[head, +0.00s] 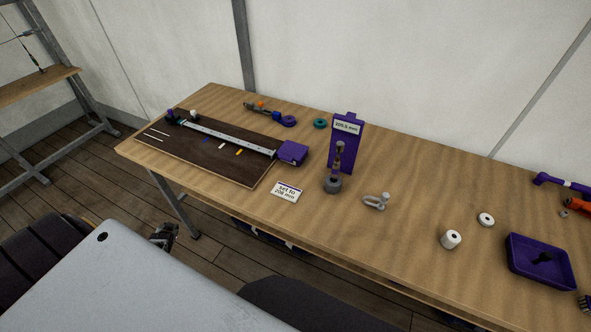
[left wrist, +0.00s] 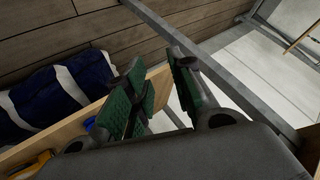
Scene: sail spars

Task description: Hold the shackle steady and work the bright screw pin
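A pale grey shackle (head: 371,202) lies on the wooden bench, right of the middle of the head view. A small pale piece (head: 385,197) at its right end looks like the pin; the thread is too small to make out. My left gripper (head: 163,236) is off the front of the bench at the left, well away from the shackle. In the left wrist view its green-padded fingers (left wrist: 160,75) stand apart with nothing between them. The shackle is not in the left wrist view. My right gripper is not in view.
A purple stand (head: 346,135) with a grey fitting (head: 332,184) stands left of the shackle. A dark board (head: 190,158) with a rail is further left. White rollers (head: 451,239) and a purple tray (head: 541,262) are at the right. Bare bench surrounds the shackle.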

